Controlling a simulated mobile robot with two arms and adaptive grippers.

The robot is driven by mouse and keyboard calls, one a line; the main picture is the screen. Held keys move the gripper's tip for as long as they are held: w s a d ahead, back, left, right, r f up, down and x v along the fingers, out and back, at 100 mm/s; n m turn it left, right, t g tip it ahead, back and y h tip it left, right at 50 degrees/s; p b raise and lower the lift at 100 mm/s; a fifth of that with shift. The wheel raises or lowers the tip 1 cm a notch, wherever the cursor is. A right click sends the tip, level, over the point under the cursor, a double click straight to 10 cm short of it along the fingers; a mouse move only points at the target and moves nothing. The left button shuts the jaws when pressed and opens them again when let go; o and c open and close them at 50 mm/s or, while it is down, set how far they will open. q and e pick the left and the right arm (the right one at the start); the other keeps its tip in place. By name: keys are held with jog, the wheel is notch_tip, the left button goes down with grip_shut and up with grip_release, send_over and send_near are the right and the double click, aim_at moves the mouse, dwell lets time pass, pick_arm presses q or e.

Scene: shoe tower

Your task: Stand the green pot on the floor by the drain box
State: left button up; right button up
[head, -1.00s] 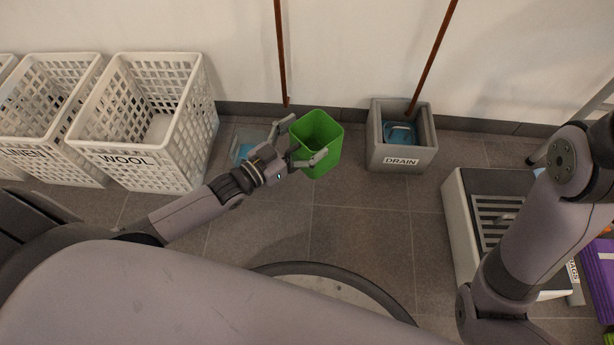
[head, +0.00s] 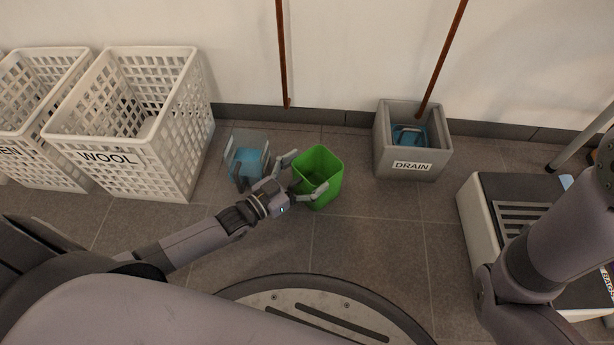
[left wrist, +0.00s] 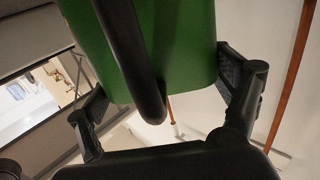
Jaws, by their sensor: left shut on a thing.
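The green pot (head: 322,187) is upright in the head view, left of the drain box. My left gripper (head: 304,176) is shut on it, with its fingers on either side. In the left wrist view the pot (left wrist: 180,40) fills the top between the fingers. I cannot tell whether its base touches the floor. The grey drain box (head: 408,167), labelled DRAIN, stands against the wall with a blue thing inside. A gap of bare floor lies between pot and box. My right gripper is out of view; only part of the right arm shows.
White crates, one labelled WOOL (head: 172,160), stand at the left. A clear container with blue in it (head: 247,158) is just left of the pot. A white and dark slatted unit (head: 480,215) stands at the right. Bare floor (head: 365,235) lies in front of the drain box.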

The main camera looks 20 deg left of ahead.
pick_arm(q)
jog(key=shift+f, duration=0.1)
jog(key=o, duration=1.8)
